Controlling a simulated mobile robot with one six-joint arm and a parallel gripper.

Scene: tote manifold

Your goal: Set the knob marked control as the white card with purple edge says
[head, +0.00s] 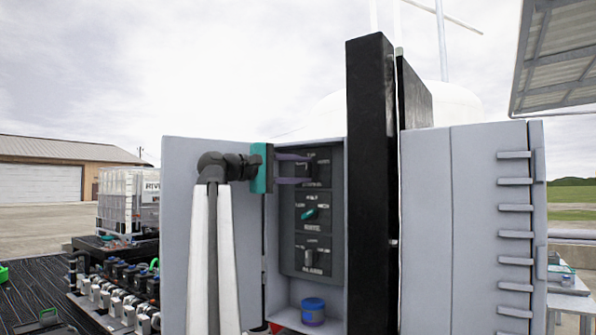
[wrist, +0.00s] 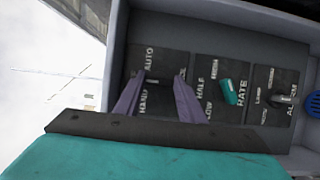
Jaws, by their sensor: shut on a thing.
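The top panel (head: 323,157) in the open grey cabinet carries a dark knob; its label is too small to read in the head view. In the wrist view this panel (wrist: 163,62) shows AUTO and HAND. My gripper (head: 308,168) reaches in from the left, its two purple fingers shut on this knob. The fingertips (wrist: 155,78) also show in the wrist view, on either side of the knob, which is mostly hidden there. I cannot make out the knob's pointing direction. I see no white card with a purple edge in either view.
Below are a panel with a teal knob (head: 310,214) and a panel with a dark knob (head: 311,257) marked ALARM. A blue tub (head: 313,311) stands on the cabinet floor. The open door (head: 178,230) is at left, a black post (head: 371,180) close at right.

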